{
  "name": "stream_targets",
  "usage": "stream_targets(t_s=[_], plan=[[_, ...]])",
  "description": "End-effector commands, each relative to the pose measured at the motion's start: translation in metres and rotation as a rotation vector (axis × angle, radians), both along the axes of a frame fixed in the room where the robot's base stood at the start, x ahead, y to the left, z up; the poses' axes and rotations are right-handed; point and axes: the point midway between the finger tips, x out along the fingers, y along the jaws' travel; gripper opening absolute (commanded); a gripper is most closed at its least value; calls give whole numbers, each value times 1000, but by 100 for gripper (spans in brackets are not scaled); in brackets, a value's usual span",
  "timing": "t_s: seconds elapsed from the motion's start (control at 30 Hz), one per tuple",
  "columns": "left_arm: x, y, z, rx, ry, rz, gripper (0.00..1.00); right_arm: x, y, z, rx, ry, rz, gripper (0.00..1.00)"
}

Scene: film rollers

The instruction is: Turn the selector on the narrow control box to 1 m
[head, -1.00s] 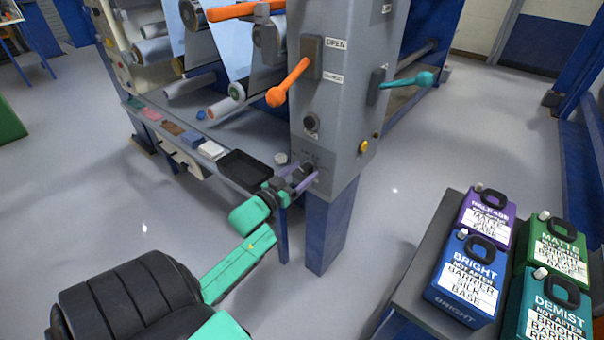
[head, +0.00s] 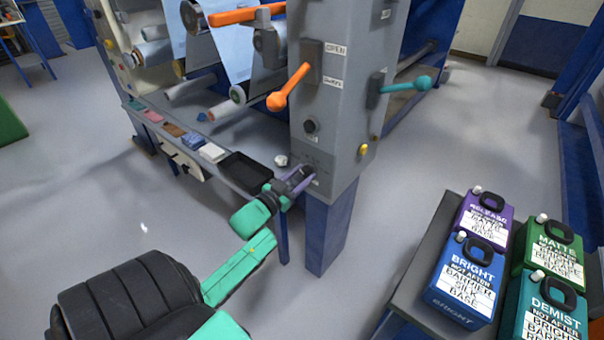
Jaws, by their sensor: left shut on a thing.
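The narrow control box (head: 330,140) is the grey upright box on a blue post. A small dark selector (head: 309,172) sits low on its front face, and small markings around it are too fine to read. My left gripper (head: 304,178), with purple fingers, reaches in from the left and is shut on the selector. The fingers cover much of the knob, so its pointer direction cannot be told. My right gripper is not in view.
Above are a black knob (head: 311,126), an orange lever (head: 290,88) and a teal lever (head: 405,84). A black tray (head: 245,169) lies on the ledge to the left. Several labelled jugs (head: 466,278) stand at right. The floor between is clear.

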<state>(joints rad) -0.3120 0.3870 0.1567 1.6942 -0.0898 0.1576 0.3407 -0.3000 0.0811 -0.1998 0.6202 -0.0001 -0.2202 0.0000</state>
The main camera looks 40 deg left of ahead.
Motion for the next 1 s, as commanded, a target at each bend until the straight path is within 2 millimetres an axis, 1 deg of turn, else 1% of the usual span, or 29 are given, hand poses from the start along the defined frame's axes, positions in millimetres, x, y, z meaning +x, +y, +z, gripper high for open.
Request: stream_targets(t_s=[0.03,0.2,0.5,0.8,1.0], plan=[[0,0,1,36,3,0,0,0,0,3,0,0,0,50],[0,-1,0,183,7,1,0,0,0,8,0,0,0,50],[0,-1,-1,413,12,0,0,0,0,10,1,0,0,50],[0,-1,-2,541,14,0,0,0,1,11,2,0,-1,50],[0,-1,-2,565,14,0,0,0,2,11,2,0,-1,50]])
